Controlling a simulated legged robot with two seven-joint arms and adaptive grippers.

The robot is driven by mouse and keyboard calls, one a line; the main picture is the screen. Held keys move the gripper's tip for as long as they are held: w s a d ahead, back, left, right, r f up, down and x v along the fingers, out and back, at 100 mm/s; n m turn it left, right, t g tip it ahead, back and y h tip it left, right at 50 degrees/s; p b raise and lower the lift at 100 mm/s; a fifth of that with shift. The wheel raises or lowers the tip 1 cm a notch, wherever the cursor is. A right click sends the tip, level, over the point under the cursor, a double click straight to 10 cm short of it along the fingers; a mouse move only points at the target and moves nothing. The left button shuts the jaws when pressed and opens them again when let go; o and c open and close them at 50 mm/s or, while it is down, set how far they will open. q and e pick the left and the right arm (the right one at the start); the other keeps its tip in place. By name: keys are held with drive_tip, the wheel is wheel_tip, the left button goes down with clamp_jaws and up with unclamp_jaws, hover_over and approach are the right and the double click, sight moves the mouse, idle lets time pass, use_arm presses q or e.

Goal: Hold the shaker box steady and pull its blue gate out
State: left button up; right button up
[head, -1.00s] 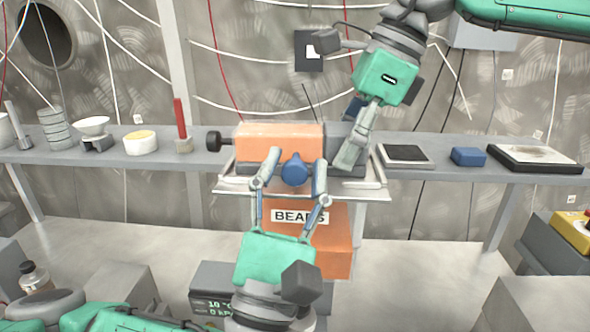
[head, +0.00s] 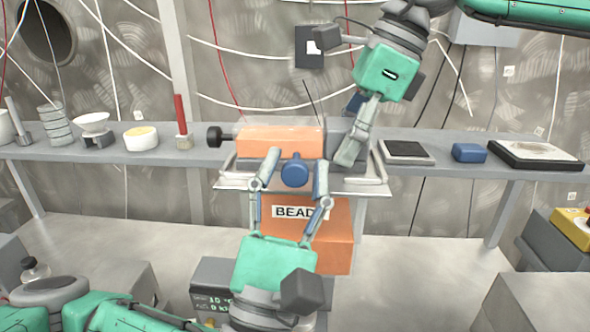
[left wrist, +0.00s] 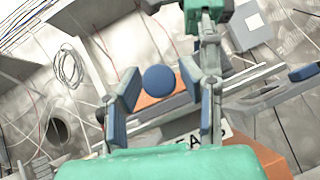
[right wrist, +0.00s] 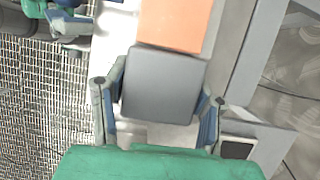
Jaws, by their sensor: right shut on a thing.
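The shaker box (head: 280,141) lies on its tray on the shelf, with an orange body, a clear-looking upper edge and a grey right end. The blue gate's round knob (head: 295,173) faces front. My left gripper (head: 294,165) is open, with one finger on each side of the knob. In the left wrist view the knob (left wrist: 158,79) sits between the fingers with gaps on both sides. My right gripper (head: 350,145) is shut on the box's grey end. In the right wrist view this grey end (right wrist: 164,85) fills the space between the fingers.
An orange bin labelled BEADS (head: 325,255) stands below the tray (head: 235,184), partly behind my left gripper.

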use_arm(q)
drive_tip(key=shift+s+f, duration=0.1)
drive_tip(key=shift+f, duration=0.05)
use_arm(e)
drive_tip(key=shift+f, duration=0.15)
use_arm(q)
drive_tip(key=v, duration=1.1)
drive_tip(key=shift+s+f, duration=0.25)
drive_tip(key=shift+f, duration=0.05)
drive_tip(key=shift+a, duration=0.1)
use_arm(e)
drive_tip(key=o, duration=1.4)
use_arm(q)
drive_tip(key=shift+w, duration=0.1)
